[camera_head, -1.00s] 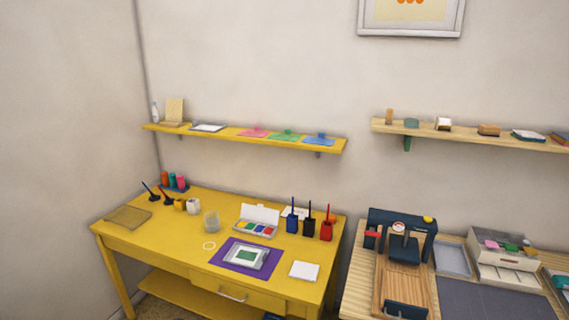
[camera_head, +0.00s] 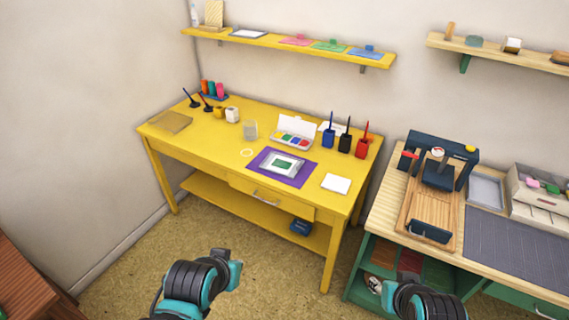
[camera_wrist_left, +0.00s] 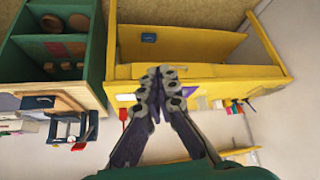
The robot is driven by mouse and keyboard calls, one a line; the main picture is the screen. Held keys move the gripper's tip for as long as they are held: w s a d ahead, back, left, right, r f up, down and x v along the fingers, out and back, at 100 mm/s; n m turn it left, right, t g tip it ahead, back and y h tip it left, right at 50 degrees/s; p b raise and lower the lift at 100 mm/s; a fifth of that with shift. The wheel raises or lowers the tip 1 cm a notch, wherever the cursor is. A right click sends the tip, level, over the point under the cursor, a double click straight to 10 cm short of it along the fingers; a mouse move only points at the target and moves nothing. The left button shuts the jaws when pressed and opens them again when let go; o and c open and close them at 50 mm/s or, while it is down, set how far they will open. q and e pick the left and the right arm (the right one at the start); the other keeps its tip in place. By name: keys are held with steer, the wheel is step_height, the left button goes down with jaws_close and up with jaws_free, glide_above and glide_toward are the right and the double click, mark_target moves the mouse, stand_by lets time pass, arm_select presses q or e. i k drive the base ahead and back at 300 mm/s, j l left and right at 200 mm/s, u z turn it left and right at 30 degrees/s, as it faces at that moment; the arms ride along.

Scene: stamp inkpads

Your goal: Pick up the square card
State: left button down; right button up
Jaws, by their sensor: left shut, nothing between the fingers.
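A flat white square card (camera_head: 336,184) lies on the front right part of the yellow table (camera_head: 215,142), to the right of a purple mat (camera_head: 262,178). My left gripper shows in the left wrist view (camera_wrist_left: 160,74), with its fingers shut together and nothing between them.
A framed pad (camera_head: 283,164) lies on the purple mat. Behind are a paint box (camera_head: 293,141) and blue, black and red pots (camera_head: 361,146). A wooden bench with a dark press (camera_head: 440,165) stands right. Open floor lies before the yellow table.

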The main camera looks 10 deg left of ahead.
mark_target(279, 164)
steer(key=z, duration=0.3)
steer(key=i+j+z, duration=0.55)
steer(key=j, duration=0.15)
steer(key=j+z, duration=0.3)
steer(key=i+j, duration=0.15)
steer(key=j, duration=0.25)
steer(key=i+j, duration=0.15)
steer(key=j, duration=0.25)
steer(key=i+j+z, duration=0.1)
steer(key=j, duration=0.3)
steer(key=i+j, duration=0.15)
steer(key=j, duration=0.25)
steer(key=i+j, duration=0.1)
steer(key=j, duration=0.3)
